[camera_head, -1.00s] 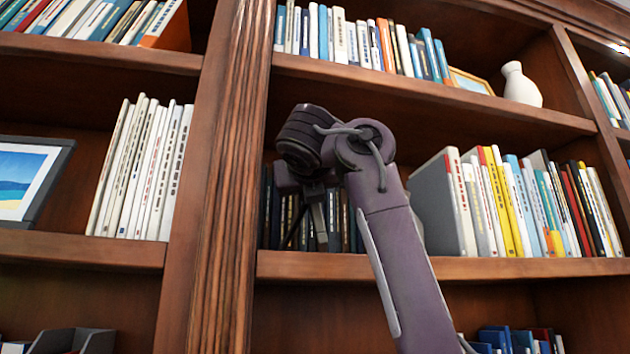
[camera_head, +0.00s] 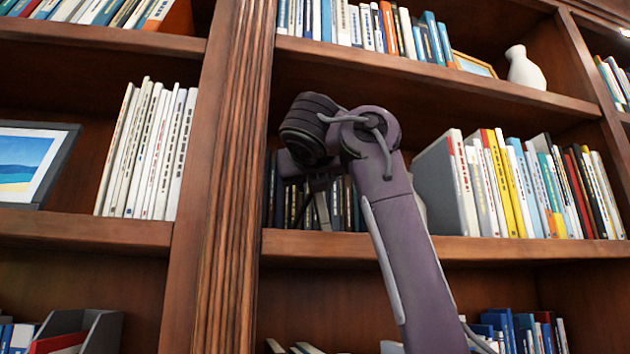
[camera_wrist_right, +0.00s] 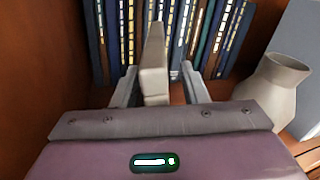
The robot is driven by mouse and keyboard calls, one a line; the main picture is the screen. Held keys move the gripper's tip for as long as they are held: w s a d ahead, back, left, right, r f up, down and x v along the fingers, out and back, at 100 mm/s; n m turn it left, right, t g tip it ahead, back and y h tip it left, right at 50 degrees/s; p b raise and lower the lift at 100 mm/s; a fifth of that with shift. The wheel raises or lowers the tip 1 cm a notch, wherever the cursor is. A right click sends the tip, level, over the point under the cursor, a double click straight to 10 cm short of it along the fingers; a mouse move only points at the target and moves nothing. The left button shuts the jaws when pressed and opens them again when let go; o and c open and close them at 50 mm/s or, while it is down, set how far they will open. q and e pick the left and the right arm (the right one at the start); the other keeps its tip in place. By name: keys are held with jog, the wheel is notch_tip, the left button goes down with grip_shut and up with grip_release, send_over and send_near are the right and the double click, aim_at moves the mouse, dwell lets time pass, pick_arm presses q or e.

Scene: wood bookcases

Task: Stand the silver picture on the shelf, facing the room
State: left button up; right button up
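The silver picture (camera_wrist_right: 154,70) shows in the right wrist view as a narrow, pale grey shape seen nearly edge-on, between my right gripper's fingers. In the head view a small grey part of it (camera_head: 322,211) shows below the gripper, leaning a little, with its lower end at the shelf (camera_head: 450,247). Its face is not visible. My right gripper (camera_wrist_right: 158,88) has its fingers apart on either side of the picture, with a clear gap on the right. In the head view the gripper (camera_head: 310,185) is mostly hidden by my wrist. My left gripper is in neither view.
Dark books (camera_wrist_right: 205,40) stand close behind the picture. A pale vase (camera_wrist_right: 284,88) stands right of the gripper. The bookcase upright (camera_head: 225,190) is close on the left. Pale and coloured books (camera_head: 520,190) fill the shelf's right side. A seascape picture (camera_head: 28,165) stands in the left bay.

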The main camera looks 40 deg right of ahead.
jog(key=shift+s+a+f+b, duration=0.1)
jog(key=shift+s+a+b, duration=0.1)
jog(key=shift+b, duration=0.1)
jog(key=b+v, duration=0.3)
jog(key=v, duration=0.4)
jog(key=shift+s+a, duration=0.1)
